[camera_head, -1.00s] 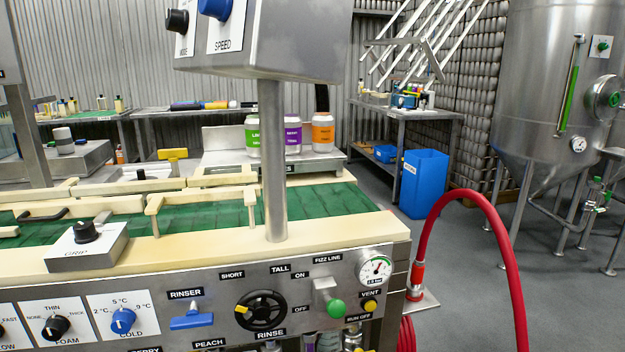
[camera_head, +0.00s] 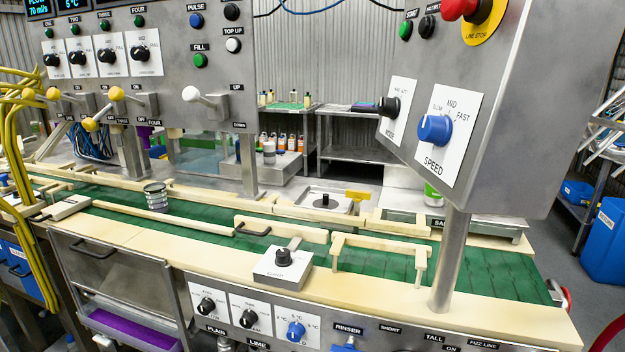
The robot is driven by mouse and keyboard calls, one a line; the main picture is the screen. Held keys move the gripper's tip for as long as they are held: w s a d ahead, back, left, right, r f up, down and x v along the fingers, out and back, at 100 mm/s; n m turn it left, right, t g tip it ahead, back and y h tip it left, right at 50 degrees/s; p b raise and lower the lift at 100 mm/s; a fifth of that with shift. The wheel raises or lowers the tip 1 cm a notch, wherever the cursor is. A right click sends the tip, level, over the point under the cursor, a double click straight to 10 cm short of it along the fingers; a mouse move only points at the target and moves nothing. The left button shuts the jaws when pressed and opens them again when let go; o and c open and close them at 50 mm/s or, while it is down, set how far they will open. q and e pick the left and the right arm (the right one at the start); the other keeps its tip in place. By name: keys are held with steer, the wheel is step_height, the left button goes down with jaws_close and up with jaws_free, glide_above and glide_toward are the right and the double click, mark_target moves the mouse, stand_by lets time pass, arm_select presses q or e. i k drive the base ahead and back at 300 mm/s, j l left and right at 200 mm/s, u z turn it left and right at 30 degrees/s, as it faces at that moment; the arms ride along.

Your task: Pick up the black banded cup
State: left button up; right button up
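A small grey cup or can with dark bands (camera_head: 156,197) stands upright on the green conveyor (camera_head: 110,205) at the left, between the cream guide rails.
A control box on a post (camera_head: 454,260) stands at the right front. A grip knob box (camera_head: 283,263) sits on the front ledge. A filler panel with levers (camera_head: 150,60) overhangs the left back. Yellow hoses (camera_head: 28,190) hang at the far left.

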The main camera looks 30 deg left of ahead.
mark_target(155, 193)
steer(key=u, duration=1.85)
